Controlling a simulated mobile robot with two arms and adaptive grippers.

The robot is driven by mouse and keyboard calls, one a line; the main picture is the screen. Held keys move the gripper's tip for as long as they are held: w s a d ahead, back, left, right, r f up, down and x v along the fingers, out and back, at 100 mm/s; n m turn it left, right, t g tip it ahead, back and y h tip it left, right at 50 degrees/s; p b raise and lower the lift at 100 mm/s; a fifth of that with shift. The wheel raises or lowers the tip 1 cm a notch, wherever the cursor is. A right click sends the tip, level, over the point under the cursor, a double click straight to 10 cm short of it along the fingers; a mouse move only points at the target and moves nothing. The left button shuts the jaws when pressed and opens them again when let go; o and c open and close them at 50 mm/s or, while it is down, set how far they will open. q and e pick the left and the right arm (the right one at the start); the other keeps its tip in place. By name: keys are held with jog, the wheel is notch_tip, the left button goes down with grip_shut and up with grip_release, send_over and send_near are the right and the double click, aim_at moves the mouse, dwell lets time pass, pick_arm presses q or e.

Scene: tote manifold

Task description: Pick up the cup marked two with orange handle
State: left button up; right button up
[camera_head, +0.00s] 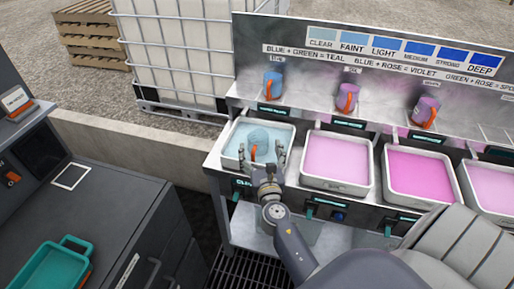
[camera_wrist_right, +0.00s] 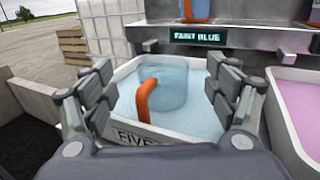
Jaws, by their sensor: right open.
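A translucent pale blue cup with an orange handle (camera_head: 254,150) is in the left tray (camera_head: 228,163), in light blue liquid. It also shows in the right wrist view (camera_wrist_right: 165,85), its handle facing me; I cannot read a number on it. My right gripper (camera_head: 261,157) is open over the tray's front part, its fingers on either side of the handle and apart from it. Three more cups with orange handles stand on the shelf above: a blue one (camera_head: 272,82), a violet one (camera_head: 346,98) and a purple one (camera_head: 425,110). Their markings are too small to read. My left gripper is out of view.
Trays of pink liquid (camera_head: 306,178) stand to the right of the left tray. The wrist view shows a "FAINT BLUE" display (camera_wrist_right: 199,37) behind the tray and "FIVE" lettering near its front. A teal bin (camera_head: 58,262) sits on the dark counter (camera_head: 105,215) at left.

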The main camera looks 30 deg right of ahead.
aim_at(260, 145)
jog(key=shift+w+d+f, duration=0.1)
jog(key=shift+w+d, duration=0.25)
jog(key=shift+w, duration=0.25)
jog(key=shift+w+d+f, duration=0.1)
jog(key=shift+w+d, duration=0.1)
jog(key=shift+w, duration=0.1)
jog(key=x, duration=0.3)
jog(key=shift+w+d+f, duration=0.15)
jog(key=shift+f, duration=0.1)
jog(key=shift+w+d+f, duration=0.1)
jog(key=shift+w+d, duration=0.1)
jog(key=shift+w, duration=0.25)
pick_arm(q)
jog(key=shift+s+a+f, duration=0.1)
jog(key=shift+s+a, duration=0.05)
pick_arm(e)
jog(key=c, duration=1.2)
